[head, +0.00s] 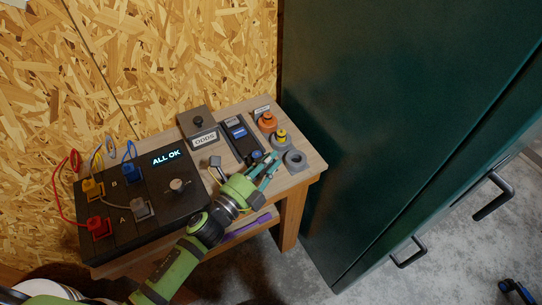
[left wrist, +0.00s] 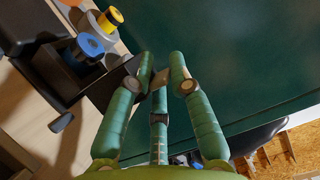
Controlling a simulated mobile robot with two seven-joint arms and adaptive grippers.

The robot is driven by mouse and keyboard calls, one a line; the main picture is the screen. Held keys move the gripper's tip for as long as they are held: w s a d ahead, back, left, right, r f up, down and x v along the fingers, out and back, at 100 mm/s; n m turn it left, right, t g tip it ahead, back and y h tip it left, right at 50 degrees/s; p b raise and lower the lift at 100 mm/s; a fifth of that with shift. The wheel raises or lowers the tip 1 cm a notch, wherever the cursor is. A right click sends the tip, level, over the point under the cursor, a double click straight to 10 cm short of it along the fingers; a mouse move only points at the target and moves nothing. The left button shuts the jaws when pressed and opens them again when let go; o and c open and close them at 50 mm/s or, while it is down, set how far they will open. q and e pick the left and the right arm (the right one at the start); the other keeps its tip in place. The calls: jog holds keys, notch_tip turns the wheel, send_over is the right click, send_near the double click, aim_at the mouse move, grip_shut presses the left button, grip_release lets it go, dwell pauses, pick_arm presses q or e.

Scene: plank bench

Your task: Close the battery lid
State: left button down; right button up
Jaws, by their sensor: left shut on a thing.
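A black battery box (head: 243,146) with a label and blue parts stands on the wooden bench. It also shows at the upper left of the left wrist view (left wrist: 48,60), with a blue round knob (left wrist: 90,45). My left gripper (head: 272,162) is at the box's front right end. In the left wrist view its fingers (left wrist: 160,72) are closed around a small dark piece, which looks like the edge of the battery lid (left wrist: 143,72). The fingers hide much of the lid, so I cannot tell its exact angle. My right gripper is not in view.
A black panel (head: 150,215) with coloured plugs, cables and an "ALL OK" display stands at left. A green cabinet (head: 390,110) rises beside the bench.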

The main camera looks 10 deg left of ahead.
pick_arm(q)
jog(key=shift+w+a+r+n+g+p, duration=0.15)
jog(key=shift+w+a+n+g+p, duration=0.25)
jog(key=shift+n+p, duration=0.6)
jog(key=c, duration=1.2)
grip_release()
jog(key=shift+c, duration=0.2)
jog(key=shift+s+a, duration=0.1)
jog(key=shift+s, duration=0.2)
jog(key=v, duration=1.1)
jog(key=shift+s+a, duration=0.1)
jog(key=shift+s, duration=0.15)
